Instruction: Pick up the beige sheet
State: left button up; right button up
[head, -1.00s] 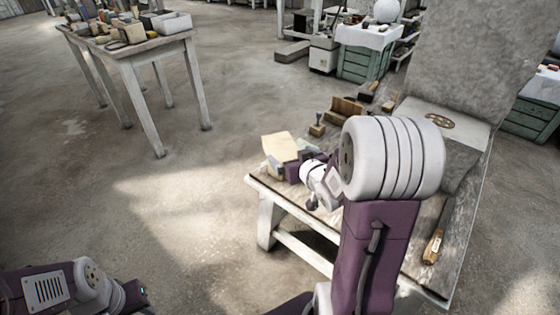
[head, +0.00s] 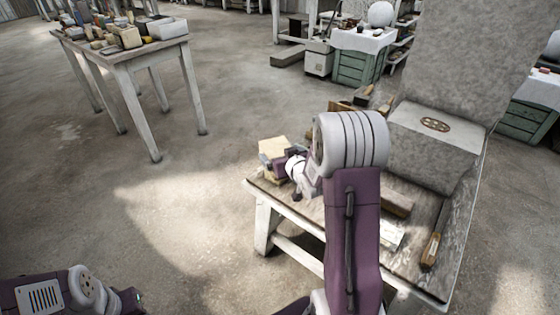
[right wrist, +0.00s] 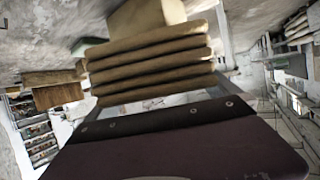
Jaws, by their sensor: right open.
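The beige sheet (head: 274,146) lies at the far left corner of the worktable, pale and flat on top. In the right wrist view a folded tan stack of several layers (right wrist: 150,68) fills the upper middle, with a pale block above it; I cannot tell whether this is the same sheet. My right gripper (head: 268,161) is open at the sheet's near side, overlapping it in the head view; contact cannot be told. My left gripper (head: 135,300) is low at the left, away from the table, its jaws unclear.
The worktable (head: 263,196) carries a large grey stone block (head: 425,155), a wooden-handled tool (head: 431,250) and wooden pieces (head: 397,203). A cluttered side table (head: 150,52) stands at the far left. Open concrete floor lies between the tables.

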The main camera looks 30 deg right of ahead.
aim_at(281, 151)
jog(key=shift+w+f, duration=0.15)
jog(key=shift+w, duration=0.3)
jog(key=c, duration=1.6)
jog(key=shift+o, duration=0.2)
notch_tip(281, 151, up, 5)
jog(key=p, duration=0.3)
jog(key=shift+d, duration=0.15)
jog(key=s+d+r+p, duration=0.4)
jog(key=d+r+p, duration=0.1)
jog(key=d, duration=0.5)
jog(key=shift+s+d+r+p, duration=0.15)
jog(key=shift+d+r+p, duration=0.2)
jog(key=shift+r, duration=0.2)
